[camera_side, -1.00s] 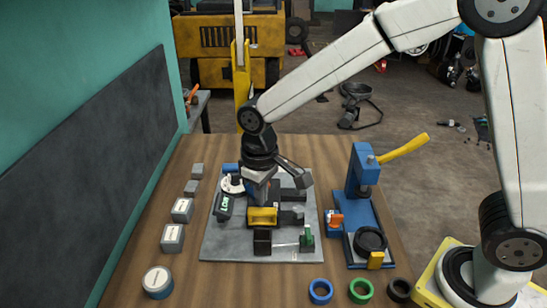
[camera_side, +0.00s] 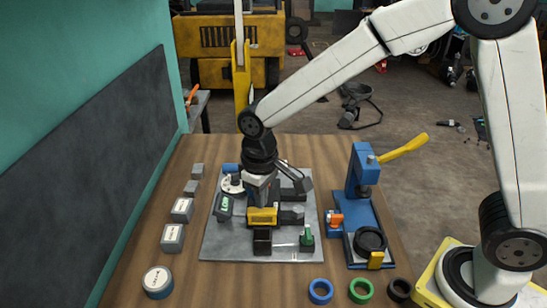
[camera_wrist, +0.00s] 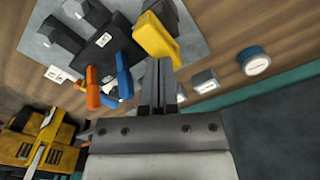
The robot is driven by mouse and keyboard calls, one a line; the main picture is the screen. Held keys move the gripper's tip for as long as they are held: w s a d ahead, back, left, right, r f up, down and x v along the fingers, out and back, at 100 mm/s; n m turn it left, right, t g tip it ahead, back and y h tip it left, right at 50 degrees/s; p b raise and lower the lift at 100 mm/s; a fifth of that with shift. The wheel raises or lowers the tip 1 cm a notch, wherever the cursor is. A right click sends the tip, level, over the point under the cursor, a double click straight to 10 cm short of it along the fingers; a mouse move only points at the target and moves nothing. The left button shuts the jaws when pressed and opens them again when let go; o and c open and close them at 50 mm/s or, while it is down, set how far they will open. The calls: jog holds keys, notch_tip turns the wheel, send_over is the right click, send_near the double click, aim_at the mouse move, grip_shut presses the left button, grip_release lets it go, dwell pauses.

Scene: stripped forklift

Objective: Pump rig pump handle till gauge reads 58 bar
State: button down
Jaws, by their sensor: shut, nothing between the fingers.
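The rig stands on a grey plate (camera_side: 215,245), with dark blocks, a yellow block (camera_side: 263,216) and a small green part (camera_side: 307,238). A white round dial (camera_side: 231,184) and a dark box with a green display (camera_side: 225,204) are at its left; I cannot read a pressure. My gripper (camera_side: 262,203) points down over the rig, just behind the yellow block. In the wrist view my gripper (camera_wrist: 159,62) is shut and empty, its tips near the yellow block (camera_wrist: 156,40). Blue (camera_wrist: 124,76) and orange (camera_wrist: 92,88) handles are left of it. I cannot tell which part is the pump handle.
A blue press (camera_side: 360,180) with a yellow lever (camera_side: 404,149) stands at the right. Blue (camera_side: 320,291) and green (camera_side: 360,290) rings lie at the front. Several grey blocks and a round can (camera_side: 157,282) line the left side, near the dark wall panel (camera_side: 95,180).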

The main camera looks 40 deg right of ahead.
aim_at(262, 212)
jog(key=shift+f, duration=2.4)
jog(key=shift+r, duration=2.85)
